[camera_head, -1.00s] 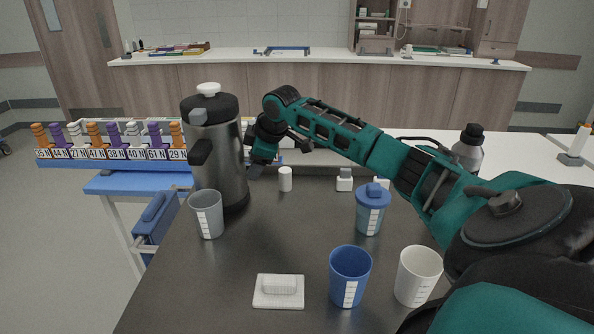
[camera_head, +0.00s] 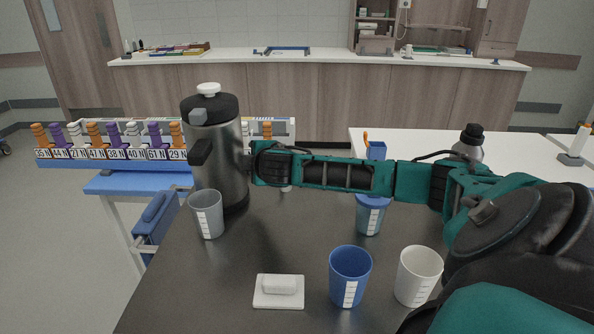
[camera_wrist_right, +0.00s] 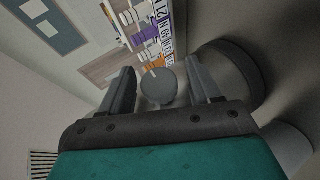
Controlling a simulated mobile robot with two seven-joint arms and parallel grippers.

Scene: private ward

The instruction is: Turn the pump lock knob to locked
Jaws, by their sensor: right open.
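The pump pot (camera_head: 220,165) is a tall dark grey cylinder with a black top, a white button and a black handle. It stands at the left of the dark table. My right gripper (camera_head: 249,163) is at the pot's right side, its fingers largely hidden by the wrist in the head view. In the right wrist view the gripper (camera_wrist_right: 162,85) is open. A round grey disc, apparently the lock knob (camera_wrist_right: 158,88), shows between its fingers with gaps on both sides. The dark curved body beside the right finger looks like the pot (camera_wrist_right: 232,72). The knob's setting cannot be read.
A grey cup (camera_head: 207,214) stands in front of the pot. A lidded blue cup (camera_head: 370,217), a blue cup (camera_head: 349,275), a white cup (camera_head: 417,274) and a white dish (camera_head: 279,299) stand on the table. A numbered rack (camera_head: 110,155) is behind at left.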

